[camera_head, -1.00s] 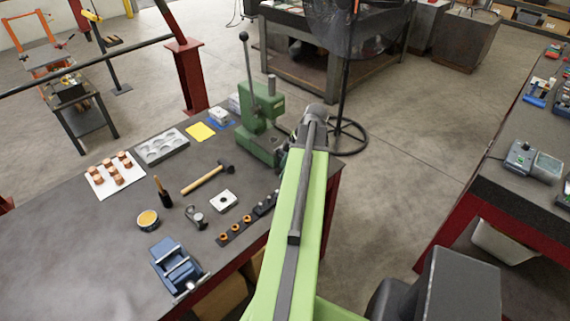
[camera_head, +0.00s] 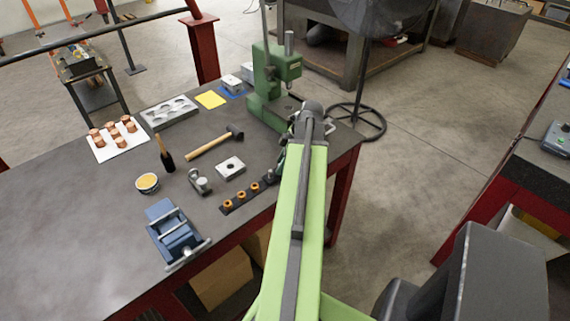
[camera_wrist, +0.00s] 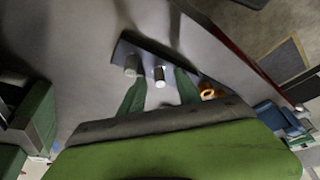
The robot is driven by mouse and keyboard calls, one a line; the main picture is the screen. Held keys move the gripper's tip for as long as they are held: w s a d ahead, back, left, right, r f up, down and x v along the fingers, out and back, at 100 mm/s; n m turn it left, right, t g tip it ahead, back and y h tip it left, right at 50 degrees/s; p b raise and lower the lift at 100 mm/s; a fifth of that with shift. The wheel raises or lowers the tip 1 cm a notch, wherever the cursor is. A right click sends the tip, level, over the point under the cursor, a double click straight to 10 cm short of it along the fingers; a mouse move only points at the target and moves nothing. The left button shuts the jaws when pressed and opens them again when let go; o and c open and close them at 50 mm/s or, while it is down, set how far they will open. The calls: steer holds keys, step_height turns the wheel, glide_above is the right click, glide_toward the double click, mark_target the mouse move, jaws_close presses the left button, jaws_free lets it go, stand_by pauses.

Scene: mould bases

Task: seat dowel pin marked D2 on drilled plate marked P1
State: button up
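The dark pin rack (camera_head: 238,198) lies near the bench's front edge. It holds several orange-ringed pieces and a grey pin (camera_head: 270,176) at its right end, beside my arm. In the wrist view the dark rack (camera_wrist: 178,67) bears a thick grey pin (camera_wrist: 131,66) and a thinner bright-topped pin (camera_wrist: 159,75). My gripper (camera_wrist: 160,88) is open, its green fingers spread either side of the thinner pin, with no visible grip. A pale plate with a dark hole (camera_head: 225,173) lies behind the rack. No D2 or P1 mark is readable.
A green press (camera_head: 272,85) stands behind my arm's end. The bench's left front is bare.

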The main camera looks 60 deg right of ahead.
jaws_close()
stand_by(0.4)
steer(key=shift+r+p, duration=1.15)
steer(key=shift+p, duration=0.05)
steer(key=shift+r, duration=0.1)
